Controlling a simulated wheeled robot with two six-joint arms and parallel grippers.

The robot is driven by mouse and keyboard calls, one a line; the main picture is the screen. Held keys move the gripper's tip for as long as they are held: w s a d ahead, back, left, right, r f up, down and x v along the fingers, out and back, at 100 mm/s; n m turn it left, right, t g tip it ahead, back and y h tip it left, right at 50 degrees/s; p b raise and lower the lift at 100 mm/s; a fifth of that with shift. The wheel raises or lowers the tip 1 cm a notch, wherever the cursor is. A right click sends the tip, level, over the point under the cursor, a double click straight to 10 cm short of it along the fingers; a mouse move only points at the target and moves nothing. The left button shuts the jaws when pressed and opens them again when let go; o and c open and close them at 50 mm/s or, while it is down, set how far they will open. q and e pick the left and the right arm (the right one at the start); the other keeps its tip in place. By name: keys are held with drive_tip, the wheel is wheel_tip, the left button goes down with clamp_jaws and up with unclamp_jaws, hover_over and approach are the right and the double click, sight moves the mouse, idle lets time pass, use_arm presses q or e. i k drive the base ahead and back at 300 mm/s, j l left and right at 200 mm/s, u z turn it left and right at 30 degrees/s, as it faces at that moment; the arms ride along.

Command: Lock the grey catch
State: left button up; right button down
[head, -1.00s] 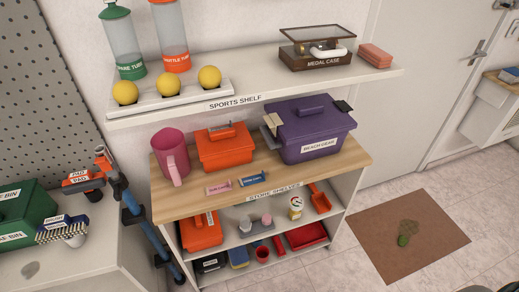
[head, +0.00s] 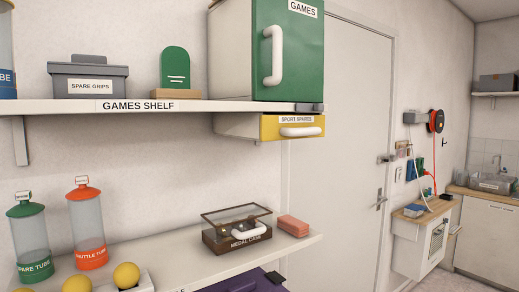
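A small dark grey piece (head: 310,107) sits at the right end of the games shelf, below the green GAMES cabinet (head: 290,55). I cannot tell whether it is the grey catch, or whether it is locked. Only the top of the purple box (head: 238,285) shows at the bottom edge, with a small dark piece (head: 275,279) at its right. The rest of the box, including its left side, is out of view. Neither of my grippers is in view.
The games shelf (head: 60,107) also holds the SPARE GRIPS box (head: 90,80). A yellow SPORT SPARES drawer (head: 290,127) hangs under it. Below, the medal case (head: 237,230) and a salmon block (head: 293,226) stand on the sports shelf (head: 190,270). A door (head: 345,150) is to the right.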

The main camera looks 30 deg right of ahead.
sight(307, 108)
drive_tip(key=z, duration=1.15)
